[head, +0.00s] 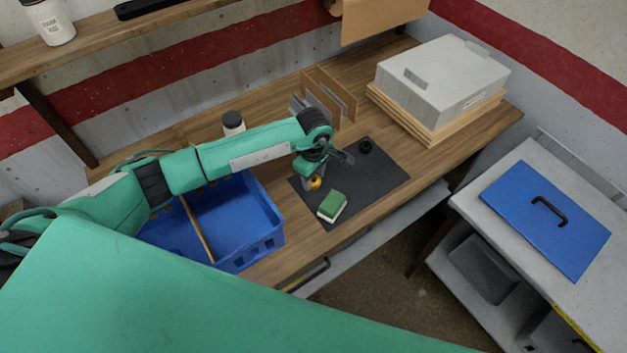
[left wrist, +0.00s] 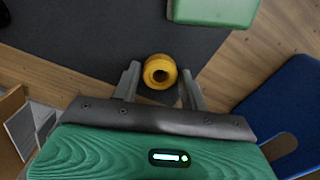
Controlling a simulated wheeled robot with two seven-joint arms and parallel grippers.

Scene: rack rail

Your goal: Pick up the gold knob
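The gold knob (left wrist: 160,72), a short yellow ring-like piece with a dark hole, sits at the edge of the dark mat (head: 385,182). My left gripper (left wrist: 161,82) is open in the left wrist view, with one finger on each side of the knob and a small gap on both sides. In the head view the knob (head: 315,183) shows just below my left gripper (head: 312,178), partly covered by it. My right gripper is not in view.
A green and white sponge (head: 332,206) lies close to the knob on the mat. A black round piece (head: 365,146) is at the mat's back. A blue crate (head: 262,240) stands left, under my left arm. A grey box (head: 440,80) is at the back right.

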